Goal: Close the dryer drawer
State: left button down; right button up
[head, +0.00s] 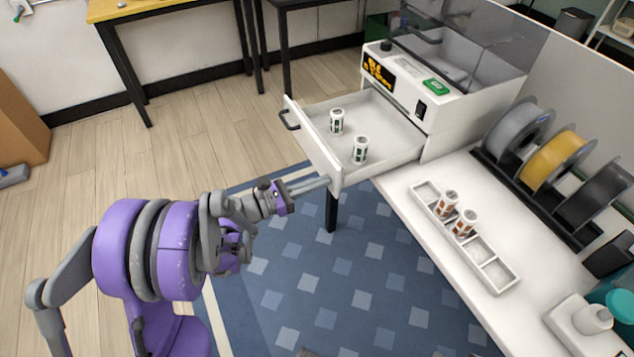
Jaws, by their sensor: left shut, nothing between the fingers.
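The white dryer (455,95) stands at the far end of the bench, with a clear lid and a small display. A dark handle (288,120) sits on the drawer's front panel. My left gripper (328,182) is shut and empty, its fingertips at the near end of the front panel; I cannot tell whether they touch it. My right gripper is not in view.
A white divided tray (492,272) with two orange-marked canisters lies on the white bench (432,262). Filament spools (556,158) stand in a rack at the right. A yellow-topped table (135,8) is at the back. The floor left of the drawer is clear.

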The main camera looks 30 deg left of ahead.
pick_arm(q)
jog(key=shift+w+d, duration=0.1)
jog(key=x, duration=2.6)
jog(key=shift+b, duration=0.3)
jog(key=shift+d+r, duration=0.1)
jog(key=shift+r, duration=0.1)
jog(key=shift+w, duration=0.1)
